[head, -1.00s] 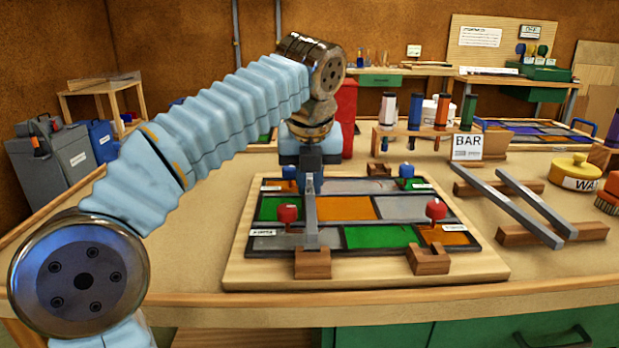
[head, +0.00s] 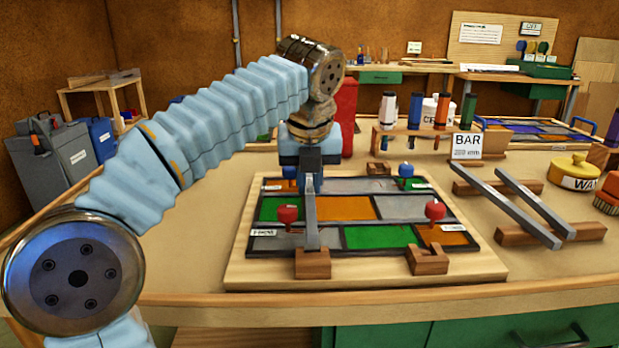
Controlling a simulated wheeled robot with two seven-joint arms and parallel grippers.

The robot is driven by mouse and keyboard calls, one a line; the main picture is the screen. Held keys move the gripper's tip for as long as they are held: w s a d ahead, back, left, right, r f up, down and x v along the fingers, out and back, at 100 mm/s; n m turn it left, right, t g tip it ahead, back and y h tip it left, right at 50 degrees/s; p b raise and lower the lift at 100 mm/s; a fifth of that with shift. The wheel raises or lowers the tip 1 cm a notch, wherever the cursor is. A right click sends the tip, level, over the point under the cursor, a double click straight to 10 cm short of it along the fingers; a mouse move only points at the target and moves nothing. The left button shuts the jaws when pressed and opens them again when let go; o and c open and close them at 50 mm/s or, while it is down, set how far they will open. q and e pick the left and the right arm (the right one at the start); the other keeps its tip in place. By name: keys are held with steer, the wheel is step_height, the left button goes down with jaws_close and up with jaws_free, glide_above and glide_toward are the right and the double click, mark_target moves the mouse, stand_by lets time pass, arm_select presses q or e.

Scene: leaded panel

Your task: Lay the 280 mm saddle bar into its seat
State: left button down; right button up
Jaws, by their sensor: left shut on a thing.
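My left gripper (head: 311,172) is shut on a grey saddle bar (head: 311,215) above the leaded panel (head: 345,208). The bar runs from the jaws toward the near edge of the panel. Its near end is at the slotted wooden block (head: 312,264) at the front left; I cannot tell whether it rests in the slot or hovers just above it. The bar's far end is hidden by the gripper. A second slotted block (head: 428,260) stands empty at the front right, and another block (head: 378,170) is at the back. My right gripper is out of view.
Red knobs (head: 287,214) and (head: 435,210) and a blue knob (head: 406,170) stand up from the panel. Two more grey bars (head: 528,207) lie on wooden supports (head: 551,232) at the right, near a BAR sign (head: 467,145). A yellow tin (head: 573,171) is beyond them.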

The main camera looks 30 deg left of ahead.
arm_select(q)
steer(key=shift+f+b, duration=0.75)
steer(key=shift+f, duration=0.35)
steer(key=c, duration=1)
jaws_free()
steer(key=shift+r, duration=0.1)
steer(key=p+v, duration=0.4)
steer(key=v, duration=0.9)
steer(key=shift+s+r, duration=0.15)
steer(key=shift+r, duration=0.2)
steer(key=shift+d, duration=0.1)
